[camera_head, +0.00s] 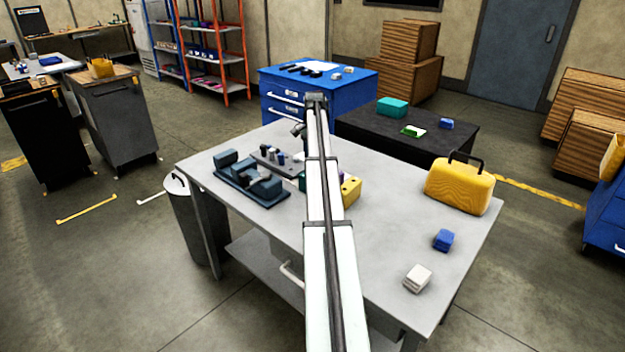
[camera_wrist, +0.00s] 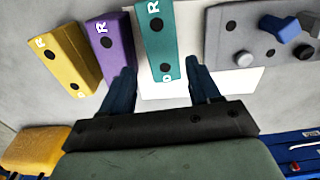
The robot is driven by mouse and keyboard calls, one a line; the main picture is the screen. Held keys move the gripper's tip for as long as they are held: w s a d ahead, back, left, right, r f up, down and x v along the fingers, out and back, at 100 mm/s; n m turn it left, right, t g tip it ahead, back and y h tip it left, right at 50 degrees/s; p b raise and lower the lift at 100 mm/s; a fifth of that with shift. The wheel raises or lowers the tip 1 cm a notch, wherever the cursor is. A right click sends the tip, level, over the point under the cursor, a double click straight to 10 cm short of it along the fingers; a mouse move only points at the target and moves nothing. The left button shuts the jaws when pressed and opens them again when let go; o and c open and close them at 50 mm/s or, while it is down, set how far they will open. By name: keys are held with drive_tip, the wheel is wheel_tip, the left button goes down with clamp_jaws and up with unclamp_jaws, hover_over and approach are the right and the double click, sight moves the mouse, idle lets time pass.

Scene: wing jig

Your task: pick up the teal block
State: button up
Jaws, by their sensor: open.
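The teal block (camera_wrist: 160,45) is upright in the wrist view, with a letter R and dark round holes on its face. It stands at a white surface (camera_wrist: 212,40). My gripper (camera_wrist: 160,78) is open, its two dark fingers on either side of the block's lower end in the picture, with gaps visible. I cannot tell how far above the block the fingertips are. In the head view my arm hides the gripper and most of the block; a small teal patch (camera_head: 301,183) shows beside the arm.
A purple block (camera_wrist: 110,48) stands close left of the teal one, then a yellow block (camera_wrist: 68,60). A grey plate with pegs (camera_wrist: 235,35) lies to the right. On the grey table (camera_head: 390,240) are a yellow case (camera_head: 460,186), a blue block (camera_head: 443,240) and a white block (camera_head: 417,279).

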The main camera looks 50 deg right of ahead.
wheel_tip(320, 180, down, 5)
drive_tip(key=shift+f, duration=0.1)
drive_tip(key=shift+w+a+f, duration=0.1)
drive_tip(key=shift+a+f, duration=0.15)
drive_tip(key=shift+f, duration=1.1)
drive_tip(key=shift+w+a+f, duration=0.1)
drive_tip(key=shift+a+f, duration=0.1)
drive_tip(key=shift+f, duration=1.1)
drive_tip(key=c, duration=1)
